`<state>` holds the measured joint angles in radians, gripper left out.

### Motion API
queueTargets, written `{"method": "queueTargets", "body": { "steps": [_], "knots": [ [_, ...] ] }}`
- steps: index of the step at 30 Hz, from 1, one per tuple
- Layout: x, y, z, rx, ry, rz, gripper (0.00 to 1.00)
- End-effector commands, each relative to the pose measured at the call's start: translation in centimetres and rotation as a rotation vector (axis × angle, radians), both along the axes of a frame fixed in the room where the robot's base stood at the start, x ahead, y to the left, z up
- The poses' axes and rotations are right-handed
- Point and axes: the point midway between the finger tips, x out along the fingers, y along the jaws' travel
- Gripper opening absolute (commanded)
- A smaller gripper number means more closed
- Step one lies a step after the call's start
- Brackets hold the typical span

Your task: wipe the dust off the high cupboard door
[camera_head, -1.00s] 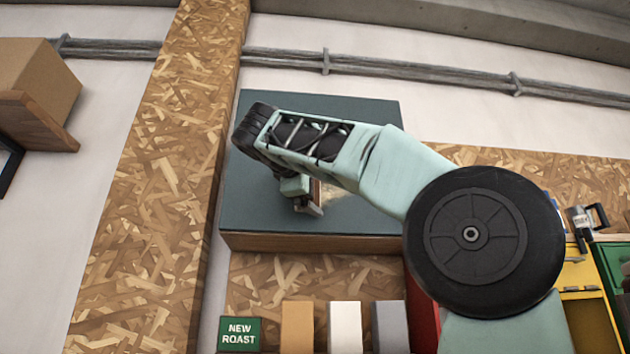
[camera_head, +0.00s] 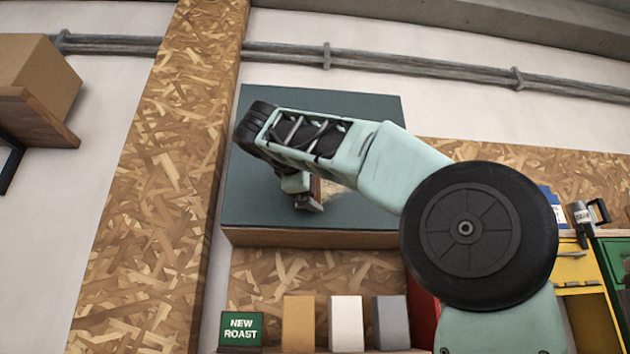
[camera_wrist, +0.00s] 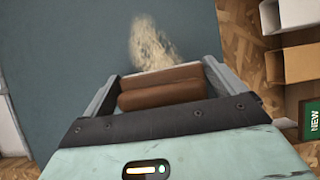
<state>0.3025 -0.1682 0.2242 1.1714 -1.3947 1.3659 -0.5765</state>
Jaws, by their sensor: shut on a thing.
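The high cupboard door (camera_head: 365,213) is a dark blue-grey panel above a wooden lower edge, and it fills much of the wrist view (camera_wrist: 70,50). A pale tan dust patch (camera_wrist: 152,45) lies on it, just beyond the held block; in the head view my arm hides most of the patch. My gripper (camera_head: 307,199) is in front of the lower middle of the door. In the wrist view its jaws (camera_wrist: 160,82) are shut on a brown block (camera_wrist: 160,95). I cannot tell whether the block touches the door.
A chipboard post (camera_head: 165,150) stands left of the cupboard. Below are a green NEW ROAST box (camera_head: 240,328) and tan, white and grey boxes (camera_head: 346,322). Yellow bins (camera_head: 575,275) and a tool (camera_head: 585,215) are at right. A cardboard box (camera_head: 40,75) sits on a left shelf.

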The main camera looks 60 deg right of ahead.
Motion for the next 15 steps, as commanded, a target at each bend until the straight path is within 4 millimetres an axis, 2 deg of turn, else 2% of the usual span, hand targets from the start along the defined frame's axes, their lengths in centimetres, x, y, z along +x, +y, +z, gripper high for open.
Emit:
{"method": "queueTargets", "body": {
  "steps": [15],
  "knots": [
    [0.66, -0.77, 0.04, -0.001, 0.000, 0.000, 0.77]
  ]
}}
